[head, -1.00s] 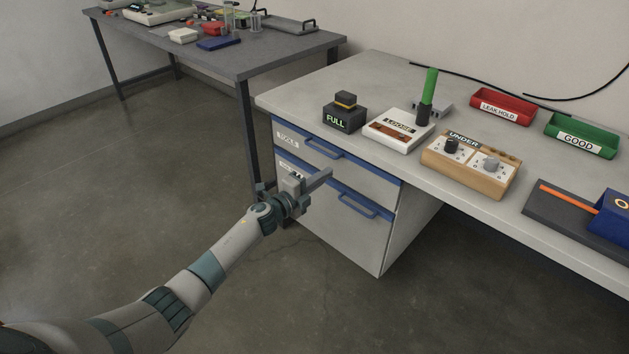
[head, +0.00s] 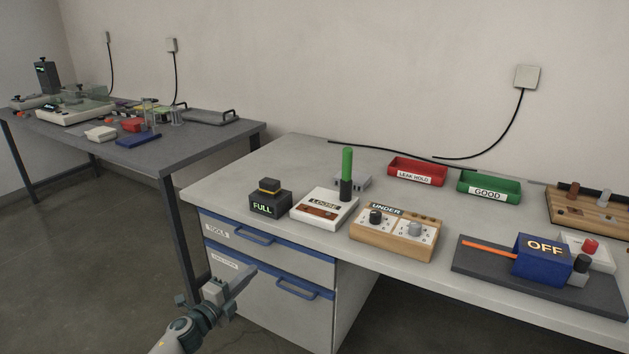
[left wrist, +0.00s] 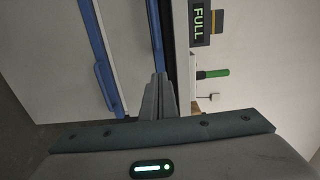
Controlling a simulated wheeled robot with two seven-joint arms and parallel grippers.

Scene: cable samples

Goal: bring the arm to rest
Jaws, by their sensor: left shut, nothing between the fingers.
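My left gripper (head: 241,283) is low in the head view, in front of the drawer cabinet (head: 222,288) under the pale bench. Its fingers are shut with nothing between them, and they point up and to the right. In the left wrist view the closed fingers (left wrist: 158,97) stand at the middle, with blue drawer handles (left wrist: 107,88) beyond them. I cannot tell from the pictures whether the fingers touch the cabinet. My right gripper is in neither view.
A grey table (head: 190,146) stands left. Floor beside the cabinet is clear.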

